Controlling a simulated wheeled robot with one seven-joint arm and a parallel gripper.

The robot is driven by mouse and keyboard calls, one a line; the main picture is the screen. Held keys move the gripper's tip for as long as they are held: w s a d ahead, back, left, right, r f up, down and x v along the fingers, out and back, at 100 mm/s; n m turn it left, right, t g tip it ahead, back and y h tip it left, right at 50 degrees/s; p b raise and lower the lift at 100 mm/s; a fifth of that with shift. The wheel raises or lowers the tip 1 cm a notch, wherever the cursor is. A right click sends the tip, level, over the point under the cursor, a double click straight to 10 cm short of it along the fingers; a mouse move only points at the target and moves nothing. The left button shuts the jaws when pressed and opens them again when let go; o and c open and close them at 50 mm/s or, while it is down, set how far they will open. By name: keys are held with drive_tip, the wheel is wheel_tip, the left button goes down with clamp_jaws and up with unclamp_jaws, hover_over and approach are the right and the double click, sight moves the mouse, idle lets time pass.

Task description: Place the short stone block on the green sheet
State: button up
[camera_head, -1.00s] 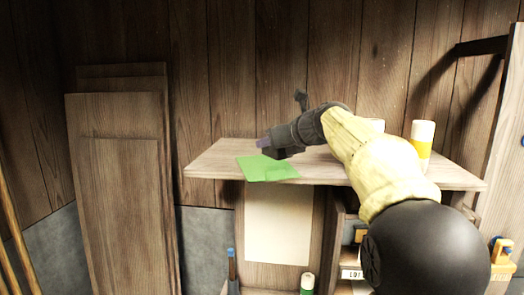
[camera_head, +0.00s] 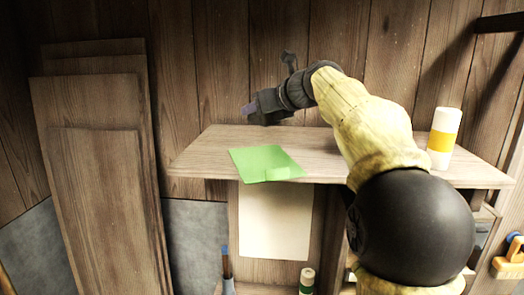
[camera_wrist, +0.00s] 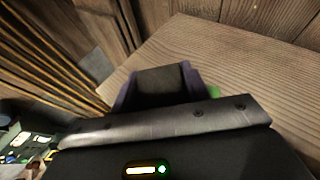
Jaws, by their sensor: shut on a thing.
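My gripper (camera_head: 248,109) is above the back part of the shelf, past the far edge of the green sheet in the head view. In the wrist view its purple fingers (camera_wrist: 156,88) are shut on a dark grey block, the short stone block (camera_wrist: 160,78). In the head view the block is too small and dark to tell from the gripper. The green sheet (camera_head: 262,160) lies flat at the shelf's front edge, with nothing on it. A sliver of it shows beside the right finger in the wrist view (camera_wrist: 214,91).
The wooden shelf (camera_head: 205,158) has free room left of the sheet. A white and yellow cylinder (camera_head: 444,138) stands on its right side. Wooden boards (camera_head: 105,180) lean on the wall at left. A pale sheet (camera_head: 275,222) hangs below the shelf.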

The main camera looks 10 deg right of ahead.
drive_tip(key=shift+s+f, duration=0.1)
drive_tip(key=shift+f, duration=0.2)
hover_over(260, 159)
wheel_tip(260, 159, down, 5)
drive_tip(key=shift+f+b, duration=0.1)
drive_tip(key=shift+b, duration=0.25)
drive_tip(key=shift+w, duration=0.2)
wheel_tip(260, 159, down, 4)
drive_tip(key=shift+f, duration=0.1)
drive_tip(key=o, duration=1.2)
drive_tip(key=shift+o, duration=0.2)
drive_tip(key=shift+s, duration=0.1)
